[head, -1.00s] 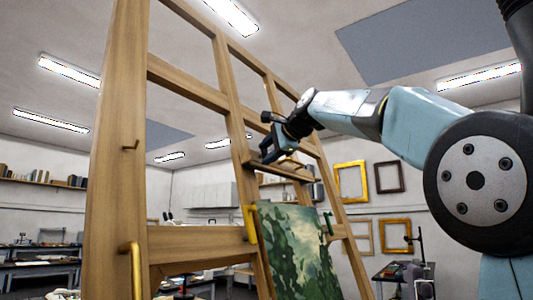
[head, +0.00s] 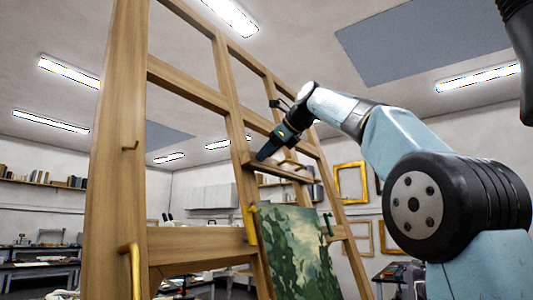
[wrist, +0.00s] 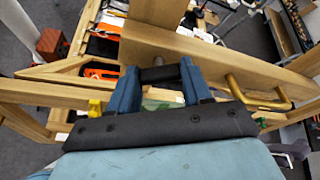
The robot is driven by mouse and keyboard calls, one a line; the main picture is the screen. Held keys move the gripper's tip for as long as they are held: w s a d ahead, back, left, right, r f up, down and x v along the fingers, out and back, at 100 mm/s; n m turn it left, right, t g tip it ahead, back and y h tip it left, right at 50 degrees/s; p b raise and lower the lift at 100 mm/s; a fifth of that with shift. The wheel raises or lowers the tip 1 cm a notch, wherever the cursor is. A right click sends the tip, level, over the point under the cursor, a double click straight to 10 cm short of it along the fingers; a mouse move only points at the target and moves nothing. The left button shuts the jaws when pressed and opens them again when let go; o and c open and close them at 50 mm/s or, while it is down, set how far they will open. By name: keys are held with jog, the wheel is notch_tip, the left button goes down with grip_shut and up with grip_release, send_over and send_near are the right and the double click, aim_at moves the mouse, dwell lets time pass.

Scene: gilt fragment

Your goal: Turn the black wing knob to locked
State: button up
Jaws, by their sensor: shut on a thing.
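The black wing knob (wrist: 160,73) shows in the wrist view between my two blue fingers, in front of a wooden bar of the easel. My gripper (wrist: 161,69) is shut on it, one finger on each side. The knob's locked or unlocked marking cannot be made out. In the head view my gripper (head: 266,153) is at the easel's middle upright, just above a small wooden ledge. It hides the knob there.
The large wooden easel (head: 122,150) fills the left and middle. A green painting (head: 297,255) stands below my gripper, with a yellow clamp (head: 251,224) at its left edge. A brass handle (wrist: 255,98) is right of my fingers in the wrist view.

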jog(key=m, duration=0.2)
jog(key=m+g, duration=0.1)
jog(key=m, duration=0.1)
jog(key=shift+w+d+m+y, duration=0.2)
jog(key=shift+m+y, duration=0.2)
jog(key=shift+g, duration=0.3)
jog(key=o, duration=1.1)
jog(key=shift+c, duration=0.2)
jog(key=v, duration=1.1)
jog(key=shift+s+d, duration=0.2)
jog(key=shift+d, duration=0.1)
jog(key=shift+r, duration=0.1)
